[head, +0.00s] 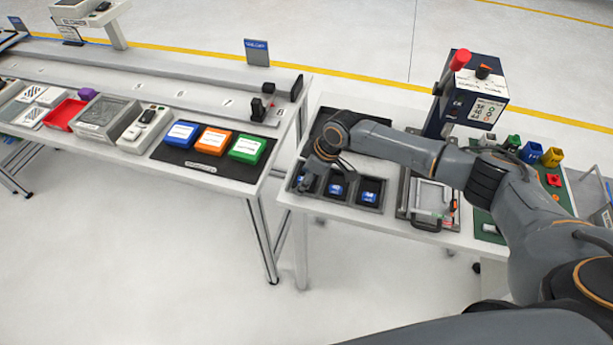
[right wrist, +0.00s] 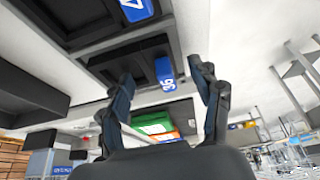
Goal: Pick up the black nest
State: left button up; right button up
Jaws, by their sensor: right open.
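Three black nests sit in a row of dark trays near the front left of the right-hand table, each with a blue piece in it. The right one (head: 371,186) and the middle one show clearly in the head view; the left one is partly covered by my right gripper (head: 312,172). In the right wrist view a black nest (right wrist: 133,68) with a blue, numbered piece (right wrist: 165,72) lies just beyond the fingers. My right gripper (right wrist: 167,88) is open, and no object shows held between its fingers. My left gripper is not in view.
A dark mat (head: 365,140) lies behind the nests, partly under my arm. A control box with a red knob (head: 460,60) stands at the back. A clear-topped tray (head: 430,195) sits right of the nests. A gap separates the left bench (head: 225,176).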

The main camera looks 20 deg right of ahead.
jog(key=shift+c, duration=0.4)
grip_shut()
